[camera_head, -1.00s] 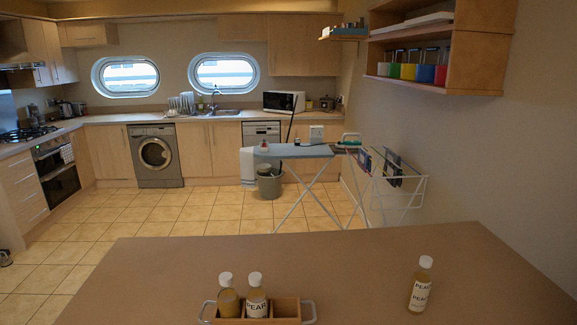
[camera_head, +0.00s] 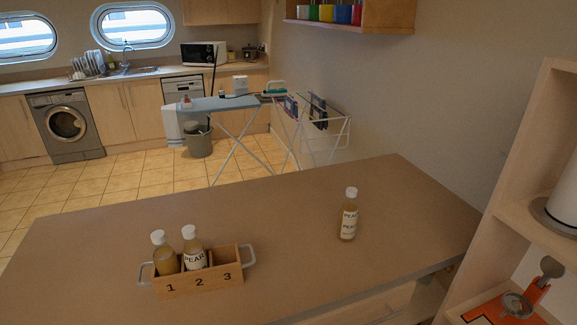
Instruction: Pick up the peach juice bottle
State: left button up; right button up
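No bottle with a readable peach label shows. A bottle labelled PEAR (camera_head: 349,215) stands upright alone on the right part of the counter (camera_head: 290,230). A wooden caddy (camera_head: 205,283) with compartments marked 1, 2 and 3 stands on the left part. A bottle with a white cap and no readable label (camera_head: 165,254) is in compartment 1. A second bottle labelled PEAR (camera_head: 194,248) is in compartment 2. Compartment 3 looks empty. Neither of my grippers is in view.
The counter between the caddy and the lone bottle is clear. A wooden shelf unit (camera_head: 520,190) stands at the right, with a paper roll (camera_head: 565,196) and an orange item (camera_head: 500,308). An ironing board (camera_head: 225,103) and drying rack (camera_head: 325,130) stand beyond the counter.

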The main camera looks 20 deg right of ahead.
aim_at(349, 214)
jog(key=i+l+z, duration=0.15)
jog(key=z, duration=0.3)
jog(key=i+l+z, duration=0.15)
jog(key=z, duration=0.3)
jog(key=i+z, duration=0.15)
jog(key=z, duration=0.3)
